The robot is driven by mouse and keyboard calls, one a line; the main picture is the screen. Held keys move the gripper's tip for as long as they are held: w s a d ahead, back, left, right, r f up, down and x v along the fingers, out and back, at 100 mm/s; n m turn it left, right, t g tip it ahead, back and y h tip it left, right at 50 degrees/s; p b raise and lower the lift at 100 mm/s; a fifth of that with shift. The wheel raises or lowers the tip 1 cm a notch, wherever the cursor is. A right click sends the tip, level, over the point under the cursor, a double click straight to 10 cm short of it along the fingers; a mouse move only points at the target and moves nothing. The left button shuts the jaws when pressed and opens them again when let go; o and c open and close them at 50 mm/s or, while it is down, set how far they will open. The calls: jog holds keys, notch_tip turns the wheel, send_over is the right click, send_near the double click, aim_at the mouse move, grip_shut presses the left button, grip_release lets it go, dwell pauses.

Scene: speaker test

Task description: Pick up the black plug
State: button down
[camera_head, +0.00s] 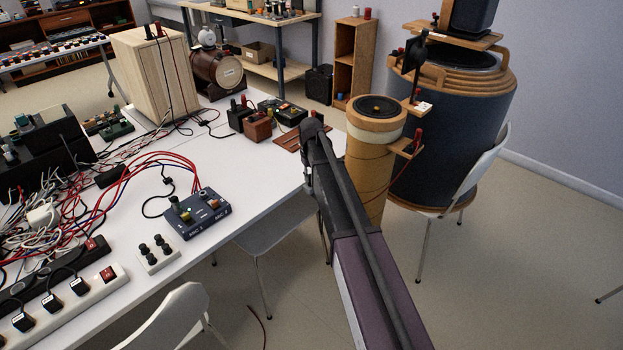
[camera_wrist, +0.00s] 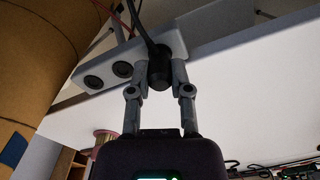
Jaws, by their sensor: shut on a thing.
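In the wrist view, the black plug (camera_wrist: 158,76) sits between the two grey fingers of my gripper (camera_wrist: 158,64), which is shut on it. A thick black cable runs from the plug to the top of the view. The plug is against a pale grey strip (camera_wrist: 106,72) with two round dark sockets showing beside it. I cannot tell whether the plug is seated in the strip or clear of it. In the head view, my arm reaches to the table's right edge, and I cannot make out the fingers or the held plug there.
The white table (camera_head: 252,182) carries a blue box (camera_head: 197,214), a power strip (camera_head: 58,310) with several black plugs, tangled cables and a wooden cabinet (camera_head: 155,75). A tan cylinder (camera_head: 366,165) and a large dark drum (camera_head: 440,140) stand close right of my arm. Chairs stand nearby.

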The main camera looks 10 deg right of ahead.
notch_tip(320, 180, up, 4)
jog(key=p, duration=0.4)
jog(key=s+a+r+p, duration=0.1)
jog(key=s+a, duration=0.1)
jog(key=s, duration=1.4)
jog(key=shift+a, duration=0.2)
jog(key=shift+r, duration=0.2)
notch_tip(320, 180, up, 14)
jog(key=p, duration=1.4)
jog(key=shift+p, duration=0.3)
jog(key=shift+w+r, duration=0.1)
